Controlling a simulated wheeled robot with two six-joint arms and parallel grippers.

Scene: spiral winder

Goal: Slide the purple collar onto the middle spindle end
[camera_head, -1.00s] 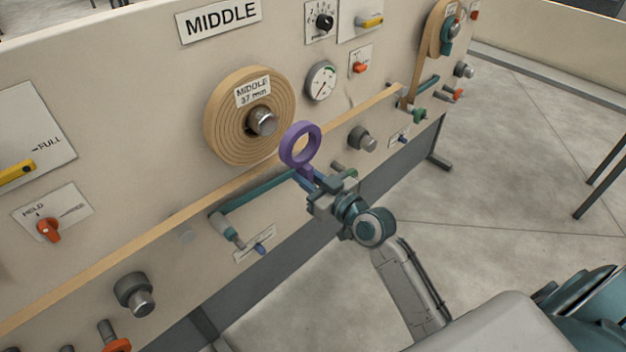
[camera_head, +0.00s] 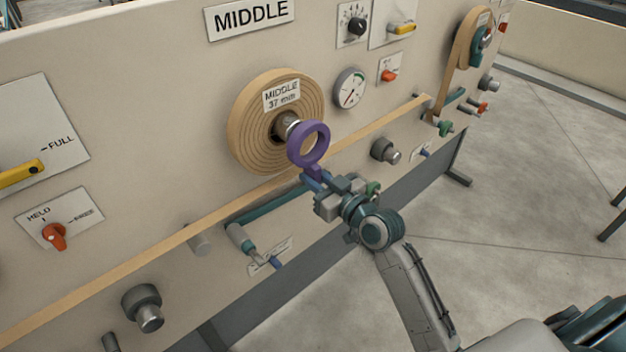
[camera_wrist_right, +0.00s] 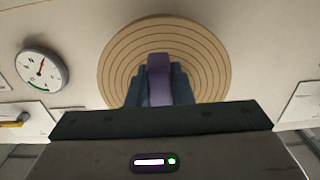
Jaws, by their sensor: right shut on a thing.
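The purple collar (camera_head: 308,145) is an upright ring with a short tab below it. My right gripper (camera_head: 313,180) is shut on that tab and holds the ring up in front of the middle coil. The middle spindle end (camera_head: 287,124) is a metal stub at the centre of the tan wound coil (camera_head: 245,135). In the head view the ring overlaps the lower right of the stub; I cannot tell how much gap is between them. In the right wrist view the collar's tab (camera_wrist_right: 159,80) shows between the fingers, with the coil (camera_wrist_right: 118,65) behind; the spindle is hidden there. My left gripper is not in view.
A tan strip (camera_head: 150,257) runs diagonally across the panel below the coil. A gauge (camera_head: 350,88), a grey knob (camera_head: 384,150) and a teal crank lever (camera_head: 240,238) stick out nearby. The floor to the right (camera_head: 540,200) is open.

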